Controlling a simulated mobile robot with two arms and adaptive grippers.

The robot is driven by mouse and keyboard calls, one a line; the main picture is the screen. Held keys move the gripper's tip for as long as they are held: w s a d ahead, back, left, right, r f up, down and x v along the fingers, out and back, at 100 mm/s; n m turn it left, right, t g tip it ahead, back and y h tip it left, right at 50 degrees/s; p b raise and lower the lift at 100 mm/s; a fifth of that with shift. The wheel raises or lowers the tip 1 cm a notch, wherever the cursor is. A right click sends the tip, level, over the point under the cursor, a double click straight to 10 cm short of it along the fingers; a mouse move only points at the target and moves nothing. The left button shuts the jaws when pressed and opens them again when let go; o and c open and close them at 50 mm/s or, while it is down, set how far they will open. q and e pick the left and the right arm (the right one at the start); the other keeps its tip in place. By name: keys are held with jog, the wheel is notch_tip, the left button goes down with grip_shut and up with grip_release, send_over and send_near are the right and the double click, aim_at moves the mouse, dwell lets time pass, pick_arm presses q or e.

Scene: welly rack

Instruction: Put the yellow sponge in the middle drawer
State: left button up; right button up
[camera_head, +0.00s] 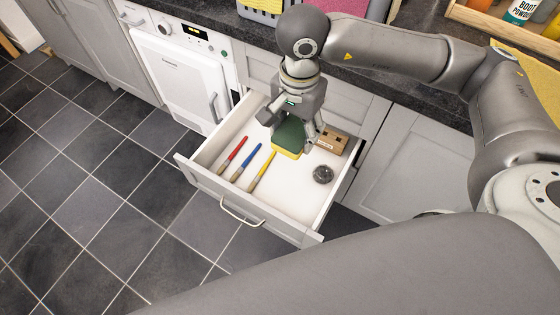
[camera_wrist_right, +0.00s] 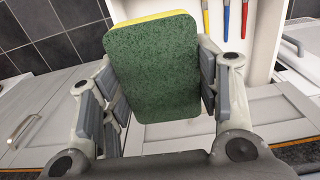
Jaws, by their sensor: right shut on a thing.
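The yellow sponge (camera_head: 289,140) has a dark green scouring side and a yellow side. My right gripper (camera_head: 291,136) is shut on it, over the back part of the open drawer (camera_head: 212,183). In the right wrist view the sponge (camera_wrist_right: 152,70) sits between the two fingers of the right gripper (camera_wrist_right: 158,85), its green face toward the camera. I cannot tell whether it touches the drawer floor. The drawer is pulled out, white inside, with a grey front and a metal handle (camera_head: 240,211). My left gripper is not in view.
Inside the drawer lie a red brush (camera_head: 233,154), a blue brush (camera_head: 247,161), a yellow brush (camera_head: 262,170), a dark round scourer (camera_head: 322,174) and a wooden block brush (camera_head: 331,140). A white appliance (camera_head: 185,80) stands to the left. The drawer's front right floor is clear.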

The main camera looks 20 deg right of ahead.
notch_tip(320, 180, down, 4)
jog(key=w+f+m+b, duration=0.1)
jog(key=m+b, duration=0.2)
jog(key=m, duration=0.4)
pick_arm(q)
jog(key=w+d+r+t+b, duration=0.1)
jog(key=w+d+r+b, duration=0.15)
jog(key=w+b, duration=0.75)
pick_arm(e)
jog(key=m+b, duration=0.7)
jog(key=m, duration=2.2)
send_over(269, 197)
notch_tip(269, 197, down, 27)
jog(key=shift+a+f, duration=0.1)
jog(key=shift+f, duration=0.05)
pick_arm(q)
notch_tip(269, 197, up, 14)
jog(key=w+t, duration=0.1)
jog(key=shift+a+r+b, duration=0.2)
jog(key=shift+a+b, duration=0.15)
jog(key=shift+b, duration=0.1)
pick_arm(e)
jog(key=shift+f, duration=2.6)
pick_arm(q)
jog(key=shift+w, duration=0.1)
pick_arm(e)
jog(key=shift+f, duration=0.1)
